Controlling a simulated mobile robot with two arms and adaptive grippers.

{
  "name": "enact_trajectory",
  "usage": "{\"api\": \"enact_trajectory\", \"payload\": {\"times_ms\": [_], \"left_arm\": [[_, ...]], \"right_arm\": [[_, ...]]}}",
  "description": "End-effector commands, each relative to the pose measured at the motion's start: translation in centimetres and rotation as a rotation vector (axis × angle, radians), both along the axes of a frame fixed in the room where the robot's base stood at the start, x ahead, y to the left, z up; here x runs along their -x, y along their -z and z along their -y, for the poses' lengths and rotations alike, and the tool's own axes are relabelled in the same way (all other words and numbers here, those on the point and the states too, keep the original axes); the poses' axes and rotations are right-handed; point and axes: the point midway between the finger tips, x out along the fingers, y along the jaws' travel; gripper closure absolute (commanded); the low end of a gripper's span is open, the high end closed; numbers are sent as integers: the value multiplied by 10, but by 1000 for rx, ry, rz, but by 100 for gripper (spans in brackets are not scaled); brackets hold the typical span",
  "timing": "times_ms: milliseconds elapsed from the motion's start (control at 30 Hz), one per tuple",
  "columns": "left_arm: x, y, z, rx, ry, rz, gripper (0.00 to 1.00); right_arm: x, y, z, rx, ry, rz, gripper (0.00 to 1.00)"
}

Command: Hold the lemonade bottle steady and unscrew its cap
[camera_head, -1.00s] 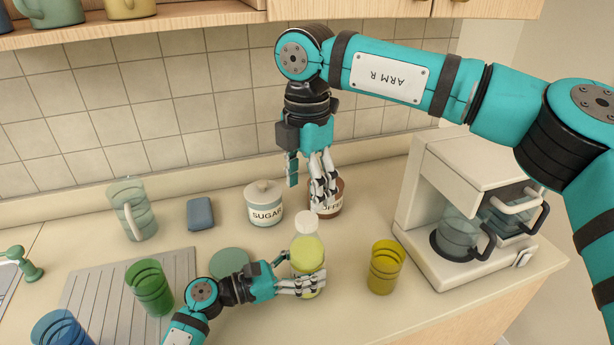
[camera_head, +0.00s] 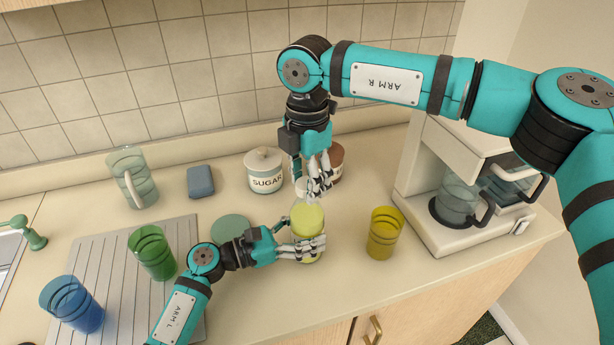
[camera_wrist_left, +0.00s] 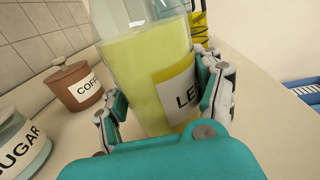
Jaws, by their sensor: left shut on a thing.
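The lemonade bottle (camera_head: 307,218) holds yellow-green liquid and stands upright on the counter. Its label, partly hidden, shows in the left wrist view (camera_wrist_left: 172,95). My left gripper (camera_head: 308,250) is shut on the bottle's body, with fingers on both sides of it. The white cap (camera_head: 302,185) sits at the bottle's top, partly behind the fingers of my right gripper (camera_head: 311,180). That gripper points down from above, with its fingers at the cap. I cannot tell whether they touch or grip it.
A yellow cup (camera_head: 384,233) and a coffee maker (camera_head: 440,235) stand to the right. The sugar jar (camera_head: 265,172) and brown coffee jar (camera_head: 337,158) are behind. A green cup (camera_head: 152,253), blue cup (camera_head: 72,304), pitcher (camera_head: 131,178) and blue-grey block (camera_head: 200,181) are left.

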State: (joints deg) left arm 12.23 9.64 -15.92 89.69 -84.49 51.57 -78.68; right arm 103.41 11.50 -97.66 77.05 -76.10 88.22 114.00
Motion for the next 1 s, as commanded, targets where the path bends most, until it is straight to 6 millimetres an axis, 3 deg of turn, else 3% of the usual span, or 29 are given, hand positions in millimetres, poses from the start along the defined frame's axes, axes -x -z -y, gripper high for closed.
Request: {"api": "enact_trajectory", "payload": {"times_ms": [33,267,467,1000], "left_arm": [[0,0,0,0,0,0,100],[0,0,0,0,0,0,100],[0,0,0,0,0,0,100],[0,0,0,0,0,0,100]], "right_arm": [[0,0,0,0,0,0,67],[0,0,0,0,0,0,97],[0,0,0,0,-119,-1,98],[0,-1,-1,-1,-1495,-1,98]]}}
